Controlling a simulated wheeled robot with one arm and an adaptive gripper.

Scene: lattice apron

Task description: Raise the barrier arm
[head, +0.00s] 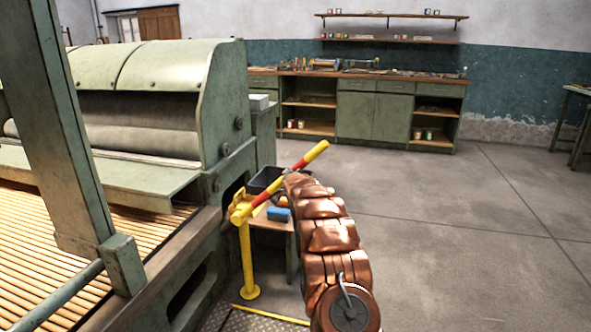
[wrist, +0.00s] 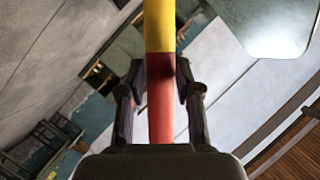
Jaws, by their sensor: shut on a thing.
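The barrier arm (head: 315,151) is a bar banded in yellow and red. In the head view it slants up to the right from the top of a yellow post (head: 247,262) beside the green machine. In the wrist view the barrier arm (wrist: 160,105) runs up the middle, its red band nearest me and a yellow band beyond. My gripper (wrist: 160,72) has a dark finger on each side of the bar and is shut on it. In the head view my own arm's brown cover mostly hides the gripper.
The green machine (head: 170,68) with a slatted bed (head: 60,245) fills the left. A low table (head: 268,222) with a blue block (head: 278,214) and a dark tray (head: 264,180) stands behind the post. A green workbench (head: 370,112) lines the back wall. The floor (head: 460,235) at right is clear.

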